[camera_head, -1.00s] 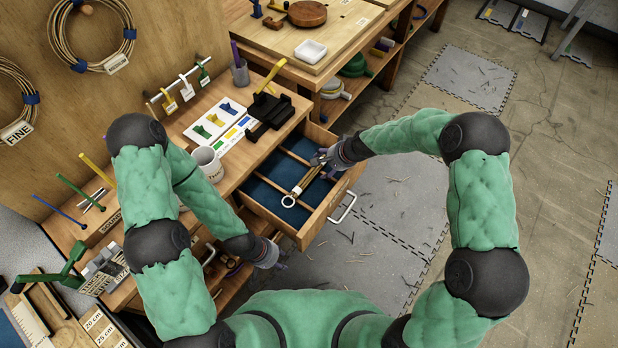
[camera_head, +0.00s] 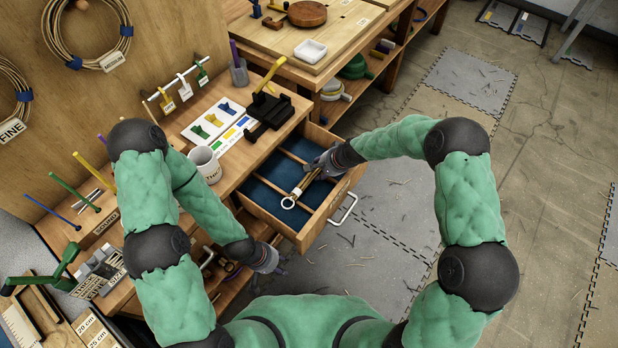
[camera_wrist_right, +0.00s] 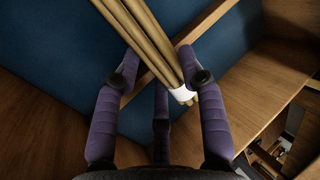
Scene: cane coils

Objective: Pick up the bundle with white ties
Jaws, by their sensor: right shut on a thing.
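The bundle (camera_head: 301,188) of tan canes lies along the open drawer (camera_head: 271,216), slanting toward its front left, with a white band at its near end. In the right wrist view the bundle (camera_wrist_right: 145,40) passes between my purple-padded fingers, and a white tie (camera_wrist_right: 183,94) wraps its end. My right gripper (camera_head: 319,169) is shut on the bundle at its far part, inside the drawer; it also shows in the right wrist view (camera_wrist_right: 163,82). My left gripper (camera_head: 277,264) hangs empty beside the drawer's near left corner. Its finger opening is too small to judge.
The drawer has wooden dividers and a blue lining; its front and handle (camera_head: 344,208) stand out over the floor. On the bench are a mug (camera_head: 205,165), a black holder (camera_head: 273,115) and a card with coloured clips (camera_head: 215,122).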

